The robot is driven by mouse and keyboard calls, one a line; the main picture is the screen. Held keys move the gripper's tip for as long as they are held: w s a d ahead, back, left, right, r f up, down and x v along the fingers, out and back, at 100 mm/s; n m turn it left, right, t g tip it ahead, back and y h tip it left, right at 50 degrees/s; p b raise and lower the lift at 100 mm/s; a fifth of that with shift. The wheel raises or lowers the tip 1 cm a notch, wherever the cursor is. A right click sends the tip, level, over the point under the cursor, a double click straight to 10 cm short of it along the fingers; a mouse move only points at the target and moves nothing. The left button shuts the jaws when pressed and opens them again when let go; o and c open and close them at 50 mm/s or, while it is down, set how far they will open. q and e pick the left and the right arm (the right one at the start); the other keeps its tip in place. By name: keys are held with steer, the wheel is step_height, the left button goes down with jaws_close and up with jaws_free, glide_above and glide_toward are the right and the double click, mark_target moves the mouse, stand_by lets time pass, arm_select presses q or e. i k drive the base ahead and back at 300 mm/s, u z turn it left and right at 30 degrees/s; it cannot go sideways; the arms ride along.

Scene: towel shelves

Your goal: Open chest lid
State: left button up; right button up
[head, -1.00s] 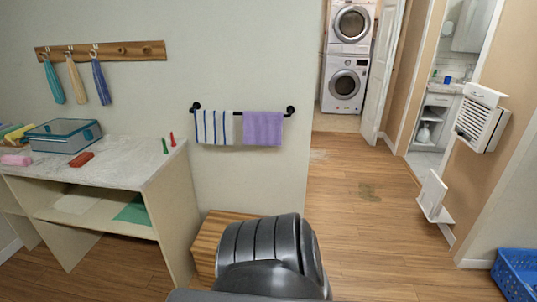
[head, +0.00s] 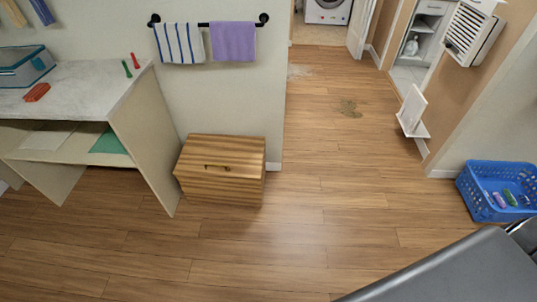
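The wooden chest (head: 220,170) stands on the floor against the wall, between the shelf table and the doorway. It has striped brown wood and a dark handle (head: 216,167) on its front. Its lid looks shut. Neither of my grippers is in the head view. A grey part of my own body shows at the bottom right, well apart from the chest.
A shelf table (head: 129,100) stands left of the chest. A towel bar with a striped towel (head: 179,43) and a purple towel (head: 233,41) hangs above it. A blue basket (head: 480,196) is at the right. The wooden floor (head: 290,235) before the chest is clear.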

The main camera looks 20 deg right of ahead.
mark_target(229, 156)
steer(key=z, duration=0.15)
steer(key=i, duration=1.65)
